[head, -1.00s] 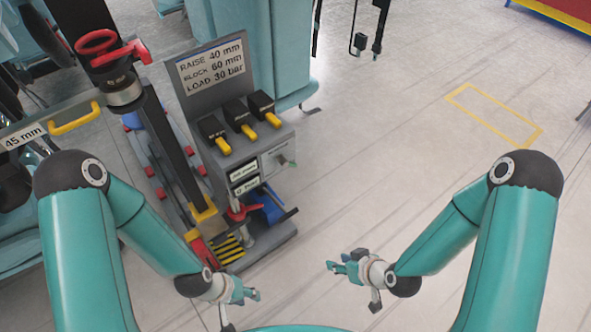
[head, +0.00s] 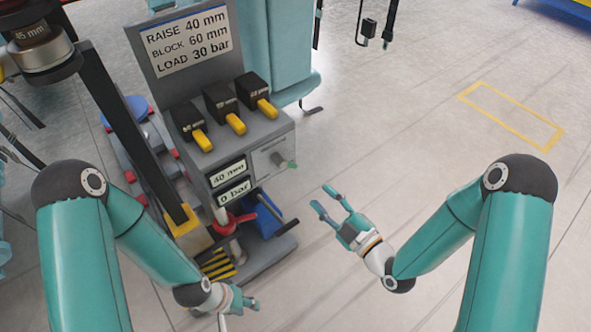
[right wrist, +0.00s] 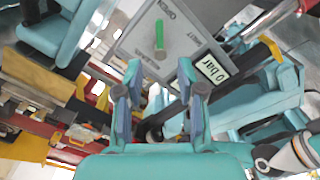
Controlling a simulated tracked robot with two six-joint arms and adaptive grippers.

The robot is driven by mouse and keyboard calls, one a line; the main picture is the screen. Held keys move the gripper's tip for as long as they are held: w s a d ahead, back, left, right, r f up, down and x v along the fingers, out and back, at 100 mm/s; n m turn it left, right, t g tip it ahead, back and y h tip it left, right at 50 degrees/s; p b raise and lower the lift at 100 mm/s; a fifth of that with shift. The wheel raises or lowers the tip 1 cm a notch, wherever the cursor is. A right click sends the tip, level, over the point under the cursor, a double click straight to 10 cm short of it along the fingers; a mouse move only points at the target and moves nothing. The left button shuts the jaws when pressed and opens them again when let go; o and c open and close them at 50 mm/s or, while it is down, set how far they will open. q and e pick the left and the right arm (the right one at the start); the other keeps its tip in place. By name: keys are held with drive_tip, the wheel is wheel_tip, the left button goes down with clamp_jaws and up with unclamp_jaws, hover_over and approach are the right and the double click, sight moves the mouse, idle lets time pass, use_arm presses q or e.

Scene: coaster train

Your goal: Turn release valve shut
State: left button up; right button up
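The release valve is a green lever on a grey plate (head: 268,157) on the right side of the jack cart. The lever (head: 284,162) sticks out to the right. In the right wrist view the lever (right wrist: 159,36) stands upright in the picture, ahead of my fingers, with OPEN and other small lettering upside down around it. My right gripper (head: 328,203) is open and empty, right of and below the valve, apart from it, fingers pointing up-left. It also shows in the right wrist view (right wrist: 165,80). My left gripper (head: 240,312) is open and empty, low in front of the cart.
The cart carries black blocks with yellow levers (head: 237,124), displays reading 40 mm (head: 228,172) and 0 bar (head: 233,192), and a sign (head: 187,40). A red handle (head: 232,222) and blue part (head: 264,215) sit below the valve. Floor to the right is clear.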

sight(293, 168)
drive_tip(key=x, duration=1.1)
drive_tip(key=shift+w+a, duration=0.1)
drive_tip(key=shift+w, duration=0.05)
clamp_jaws()
